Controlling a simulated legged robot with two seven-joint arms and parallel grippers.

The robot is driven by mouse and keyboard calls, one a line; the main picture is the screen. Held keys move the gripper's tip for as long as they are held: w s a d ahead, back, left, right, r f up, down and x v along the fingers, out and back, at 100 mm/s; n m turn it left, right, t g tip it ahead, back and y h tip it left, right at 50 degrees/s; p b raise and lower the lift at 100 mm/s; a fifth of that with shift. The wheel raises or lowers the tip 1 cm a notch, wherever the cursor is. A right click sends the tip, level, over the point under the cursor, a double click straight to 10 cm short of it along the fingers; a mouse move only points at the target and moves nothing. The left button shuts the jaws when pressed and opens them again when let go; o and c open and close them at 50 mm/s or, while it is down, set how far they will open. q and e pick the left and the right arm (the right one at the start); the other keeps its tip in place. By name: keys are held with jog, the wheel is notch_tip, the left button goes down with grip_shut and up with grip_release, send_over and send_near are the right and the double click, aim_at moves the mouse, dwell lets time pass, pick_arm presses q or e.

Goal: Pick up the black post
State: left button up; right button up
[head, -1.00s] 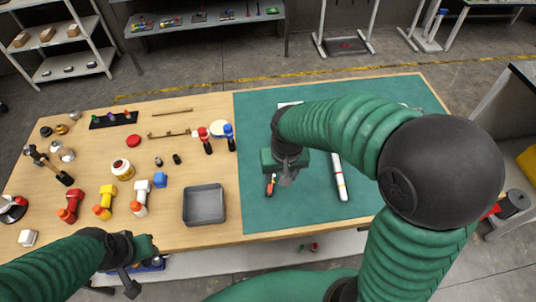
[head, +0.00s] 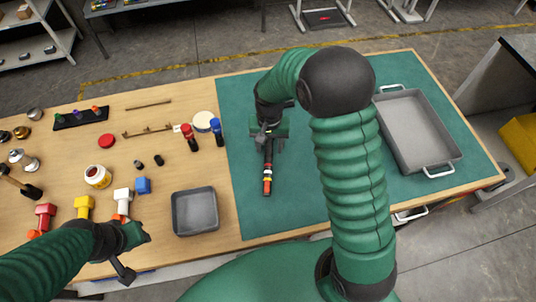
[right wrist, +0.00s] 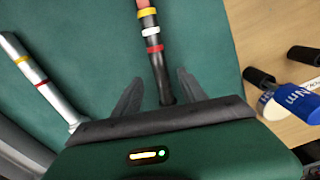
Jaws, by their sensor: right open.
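The black post (head: 267,172) lies on the green mat (head: 245,205). It has red, yellow and white bands and an orange-red end toward me. My right gripper (head: 267,138) is over its far end. In the right wrist view the post (right wrist: 157,65) runs between the two spread fingers of my right gripper (right wrist: 158,92), with a gap on each side. The post's dark end is close to the palm. My left gripper (head: 137,258) is low at the left, by the table's front edge; its jaw gap is unclear.
A silver banded post (right wrist: 40,82) lies beside the black one; my arm hides it in the head view. A large grey tray (head: 428,160) is at the right, a small grey tray (head: 175,215) at the left.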

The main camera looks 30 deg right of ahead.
aim_at(268, 155)
jog(key=f, duration=0.1)
jog(key=s+f, duration=0.1)
jog(key=shift+a+f, duration=0.35)
jog(key=shift+a, duration=0.05)
jog(key=shift+f, duration=0.35)
jog(key=shift+w+f, duration=0.2)
jog(key=shift+f, duration=0.05)
jog(key=shift+d, duration=0.15)
jog(key=c, duration=0.8)
grip_shut()
